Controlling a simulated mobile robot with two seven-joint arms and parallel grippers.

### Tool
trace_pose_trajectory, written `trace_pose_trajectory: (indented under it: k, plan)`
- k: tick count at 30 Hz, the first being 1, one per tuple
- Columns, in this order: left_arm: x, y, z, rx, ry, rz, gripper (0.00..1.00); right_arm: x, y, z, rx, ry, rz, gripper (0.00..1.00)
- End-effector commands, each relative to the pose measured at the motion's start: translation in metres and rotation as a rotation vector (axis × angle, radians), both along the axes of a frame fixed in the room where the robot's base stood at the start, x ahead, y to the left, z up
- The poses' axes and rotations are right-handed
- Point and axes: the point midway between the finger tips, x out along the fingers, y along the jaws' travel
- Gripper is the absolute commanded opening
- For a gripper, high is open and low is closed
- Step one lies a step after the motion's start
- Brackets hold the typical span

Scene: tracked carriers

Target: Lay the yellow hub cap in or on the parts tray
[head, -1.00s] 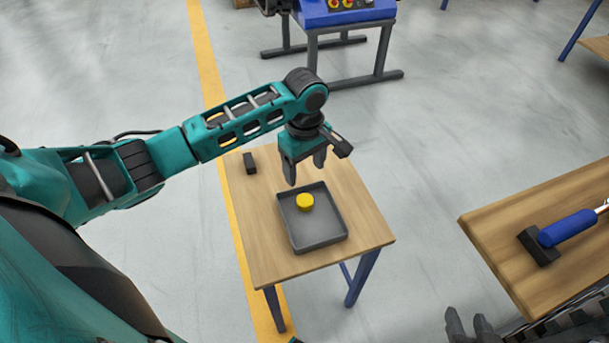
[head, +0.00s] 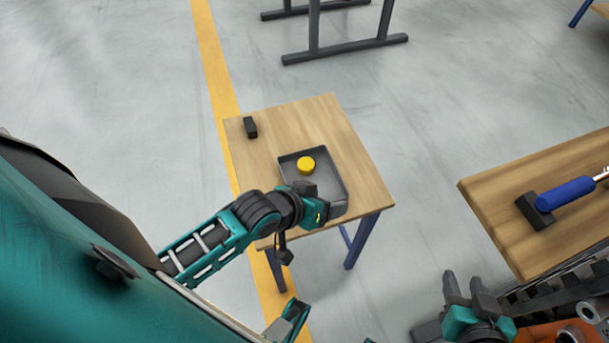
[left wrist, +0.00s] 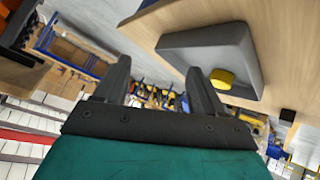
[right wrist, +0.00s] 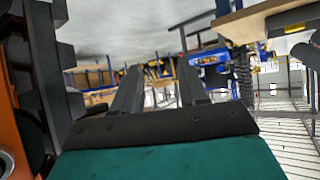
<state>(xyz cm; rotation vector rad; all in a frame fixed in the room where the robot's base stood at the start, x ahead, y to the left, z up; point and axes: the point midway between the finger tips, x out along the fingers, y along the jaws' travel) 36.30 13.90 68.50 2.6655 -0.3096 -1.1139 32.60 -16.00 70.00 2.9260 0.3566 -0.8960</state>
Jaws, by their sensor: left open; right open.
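The yellow hub cap (head: 306,166) lies in the grey parts tray (head: 345,187), toward its far side. The tray sits on a small wooden table. The left wrist view also shows the cap (left wrist: 222,79) in the tray (left wrist: 190,45), off to the right of the fingers. My left gripper (head: 322,199) is beside the tray's near part and hides some of it in the head view. It is open, with nothing between its fingers (left wrist: 160,85). My right gripper (head: 465,284) is open and empty at the bottom right, away from the tray.
A small black block (head: 250,127) lies at the table's far left corner. The wooden table top (head: 300,118) is otherwise clear. Bare floor separates the two.

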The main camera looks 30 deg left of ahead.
Motion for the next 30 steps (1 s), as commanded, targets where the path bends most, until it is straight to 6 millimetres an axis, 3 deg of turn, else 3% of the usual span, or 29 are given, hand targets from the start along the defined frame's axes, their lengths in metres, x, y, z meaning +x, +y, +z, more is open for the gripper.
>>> trace_pose_trajectory:
  k: [1, 6, 18, 27, 30]
  plan:
    - [-0.013, 0.004, 0.001, 0.047, -0.048, -0.021, 0.69, 0.0, 0.0, 0.0, 0.0, -0.001, 0.0, 0.43]
    - [-0.033, 0.017, 0.01, 0.203, -0.187, -0.082, 0.69, 0.0, 0.0, 0.001, 0.001, -0.001, 0.001, 0.43]
    - [-0.038, 0.021, 0.015, 0.256, -0.228, -0.101, 0.69, 0.0, 0.001, 0.001, 0.001, -0.001, 0.001, 0.43]
    - [-0.044, 0.031, 0.045, 0.276, -0.22, -0.09, 0.69, -0.001, -0.007, 0.039, -0.016, -0.014, -0.008, 0.43]
    - [-0.046, 0.036, 0.052, 0.284, -0.22, -0.084, 0.69, -0.005, -0.013, 0.043, -0.027, -0.009, -0.017, 0.43]
